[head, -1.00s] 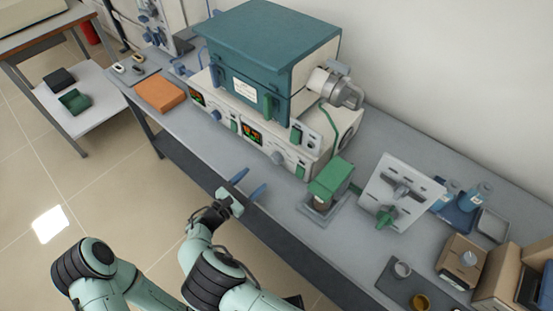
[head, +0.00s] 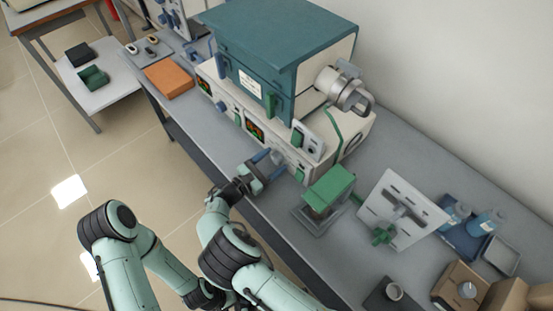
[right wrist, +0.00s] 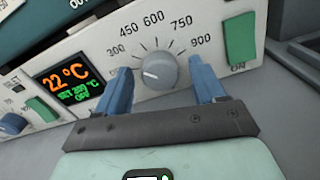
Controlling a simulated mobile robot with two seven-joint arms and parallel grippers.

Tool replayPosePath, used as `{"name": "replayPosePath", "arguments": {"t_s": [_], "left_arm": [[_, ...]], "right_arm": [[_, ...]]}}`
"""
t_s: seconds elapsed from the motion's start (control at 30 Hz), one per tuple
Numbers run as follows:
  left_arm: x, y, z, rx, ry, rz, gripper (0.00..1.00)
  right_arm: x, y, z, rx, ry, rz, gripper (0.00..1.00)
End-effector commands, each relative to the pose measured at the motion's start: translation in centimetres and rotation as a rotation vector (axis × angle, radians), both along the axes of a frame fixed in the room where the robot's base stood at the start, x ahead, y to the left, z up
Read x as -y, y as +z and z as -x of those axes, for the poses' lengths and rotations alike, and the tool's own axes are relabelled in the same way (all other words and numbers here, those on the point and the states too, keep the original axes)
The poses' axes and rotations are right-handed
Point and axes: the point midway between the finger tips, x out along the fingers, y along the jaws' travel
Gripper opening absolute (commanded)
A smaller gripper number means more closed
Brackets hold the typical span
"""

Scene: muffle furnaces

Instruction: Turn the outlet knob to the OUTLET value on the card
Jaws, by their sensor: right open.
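The grey round knob (right wrist: 159,71) is on the white furnace panel (right wrist: 70,60), inside a printed scale from 300 to 900. Its pale pointer mark is on the left side, toward the 300 end. My right gripper (right wrist: 161,88) is open, with its blue fingers on either side of the knob's lower part. I see no clear contact. In the head view my right gripper (head: 268,166) is at the panel front and partly covers the knob. A white card (head: 250,85) is on the teal furnace door, its writing too small to read. My left gripper is not visible.
A green-topped device (head: 328,188) and a tilted white plate (head: 400,205) stand on the bench to the right.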

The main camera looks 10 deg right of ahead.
Motion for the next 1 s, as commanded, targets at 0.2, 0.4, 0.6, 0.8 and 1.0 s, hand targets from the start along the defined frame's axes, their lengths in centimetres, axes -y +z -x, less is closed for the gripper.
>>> {"name": "replayPosePath", "arguments": {"t_s": [0.2,0.4,0.6,0.8,1.0], "left_arm": [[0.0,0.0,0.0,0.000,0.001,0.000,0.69],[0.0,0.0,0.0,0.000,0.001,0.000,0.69],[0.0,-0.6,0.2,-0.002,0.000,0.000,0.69],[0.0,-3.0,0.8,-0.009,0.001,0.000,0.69],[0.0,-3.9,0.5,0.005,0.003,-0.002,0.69]], "right_arm": [[0.0,0.0,0.0,0.000,0.001,0.000,0.69],[0.0,0.0,0.0,0.000,0.000,0.000,0.13],[0.0,-0.2,0.0,0.037,0.001,-0.026,0.13],[0.0,-0.4,0.1,0.235,0.001,-0.172,0.13],[0.1,-0.2,0.1,0.382,0.000,-0.276,0.13]]}}
